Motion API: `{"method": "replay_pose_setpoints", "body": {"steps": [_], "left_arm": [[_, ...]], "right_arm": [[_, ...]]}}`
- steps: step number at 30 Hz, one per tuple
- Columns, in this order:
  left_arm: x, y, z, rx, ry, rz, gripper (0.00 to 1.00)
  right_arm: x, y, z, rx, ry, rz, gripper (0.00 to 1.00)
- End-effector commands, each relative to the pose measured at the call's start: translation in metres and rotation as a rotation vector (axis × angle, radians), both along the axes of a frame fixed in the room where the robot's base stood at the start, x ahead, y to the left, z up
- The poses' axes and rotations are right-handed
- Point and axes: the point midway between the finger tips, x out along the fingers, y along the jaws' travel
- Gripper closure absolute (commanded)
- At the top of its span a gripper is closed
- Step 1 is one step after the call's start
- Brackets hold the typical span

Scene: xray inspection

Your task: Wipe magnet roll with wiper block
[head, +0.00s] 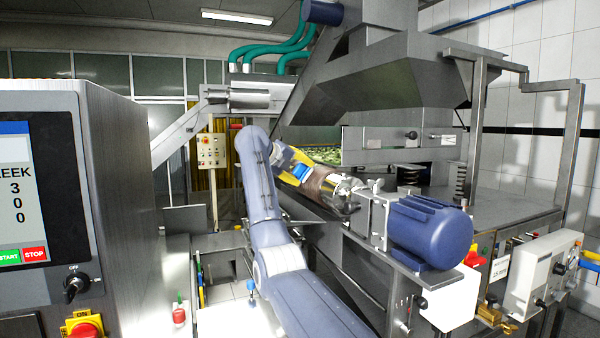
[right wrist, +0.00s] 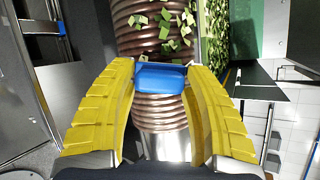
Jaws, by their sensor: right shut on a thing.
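The magnet roll (head: 322,184) is a brown ribbed cylinder with a shiny metal end, lying on the machine beside the blue motor. In the right wrist view the roll (right wrist: 160,112) runs down the middle, with several green bits stuck on its upper part and bare ribs lower down. My right gripper (head: 297,168) is at the roll. Its yellow fingers (right wrist: 161,78) are shut on the blue wiper block (right wrist: 161,77), which lies against or just over the ribs; contact cannot be told. The block also shows in the head view (head: 301,171). My left gripper is not in view.
A blue motor (head: 428,232) stands at the roll's near end. Green leaf pieces (head: 325,155) lie behind the roll under the steel hood (head: 385,85). A control cabinet (head: 110,200) fills the left side, and a steel frame (head: 575,130) stands at the right.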

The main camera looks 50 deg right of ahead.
Motion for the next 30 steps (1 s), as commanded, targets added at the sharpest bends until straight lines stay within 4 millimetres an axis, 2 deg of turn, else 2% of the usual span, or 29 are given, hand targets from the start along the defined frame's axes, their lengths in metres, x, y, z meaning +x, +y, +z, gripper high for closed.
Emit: {"method": "replay_pose_setpoints", "body": {"steps": [18, 30], "left_arm": [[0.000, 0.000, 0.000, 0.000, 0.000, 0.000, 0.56], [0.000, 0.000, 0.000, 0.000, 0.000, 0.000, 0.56]], "right_arm": [[0.019, 0.036, 0.030, -0.002, -0.001, 0.001, 0.81], [0.022, 0.042, 0.034, -0.003, 0.000, 0.001, 0.81]]}}
